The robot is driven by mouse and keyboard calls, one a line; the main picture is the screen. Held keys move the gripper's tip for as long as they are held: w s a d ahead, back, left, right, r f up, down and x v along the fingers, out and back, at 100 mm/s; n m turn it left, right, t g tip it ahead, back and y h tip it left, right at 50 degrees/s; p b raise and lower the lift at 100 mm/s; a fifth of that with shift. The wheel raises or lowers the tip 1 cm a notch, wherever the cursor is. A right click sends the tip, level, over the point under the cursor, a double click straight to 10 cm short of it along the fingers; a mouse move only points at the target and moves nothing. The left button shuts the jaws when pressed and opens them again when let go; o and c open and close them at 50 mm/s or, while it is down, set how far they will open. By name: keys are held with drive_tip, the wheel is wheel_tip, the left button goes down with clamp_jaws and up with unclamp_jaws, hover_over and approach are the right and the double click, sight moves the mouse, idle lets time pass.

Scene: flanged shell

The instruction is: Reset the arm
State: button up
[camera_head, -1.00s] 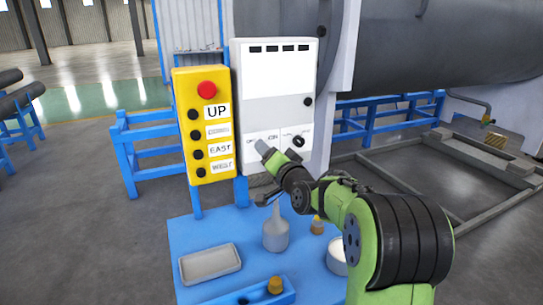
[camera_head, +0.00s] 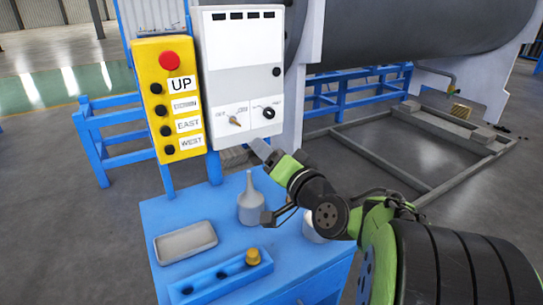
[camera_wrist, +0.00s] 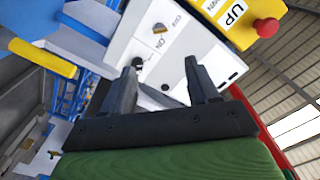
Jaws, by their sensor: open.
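My green and black arm reaches in from the lower right in the head view. My gripper (camera_head: 262,150) is in front of the lower part of the white control panel (camera_head: 240,80), apart from it as far as I can tell. In the wrist view my gripper (camera_wrist: 160,85) shows two dark fingers spread apart with nothing between them. The panel's brass-coloured switch (camera_head: 234,121) and black knob (camera_head: 268,113) are both uncovered. They also show in the wrist view, tilted.
A yellow button box (camera_head: 168,100) with a red button stands left of the panel. The blue table (camera_head: 220,245) below holds a grey funnel-like bottle (camera_head: 250,200), a grey tray (camera_head: 185,243) and a blue holder (camera_head: 205,283) with a yellow-capped piece (camera_head: 252,257). A white cup is partly hidden by my arm.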

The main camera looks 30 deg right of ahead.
drive_tip(key=s+a+f+n+g+y, duration=0.1)
drive_tip(key=s+a+f+n+g, duration=0.2)
drive_tip(key=a, duration=0.3)
drive_tip(key=s+a+f+n+g+y, duration=0.2)
drive_tip(key=s+a+f+n+g, duration=0.15)
drive_tip(key=a, duration=0.25)
drive_tip(key=s+f+n+g+h, duration=0.1)
drive_tip(key=s+f+g, duration=0.2)
drive_tip(key=s, duration=0.5)
drive_tip(key=s+f+n+g+h, duration=0.2)
drive_tip(key=s+f, duration=0.1)
drive_tip(key=s, duration=0.4)
wheel_tip(320, 180, up, 15)
drive_tip(key=s+p, duration=0.1)
drive_tip(key=p, duration=1.3)
drive_tip(key=shift+s+d+f+g+p, duration=0.15)
drive_tip(key=shift+g+p, duration=0.25)
drive_tip(key=shift+g, duration=0.05)
drive_tip(key=shift+m, duration=0.25)
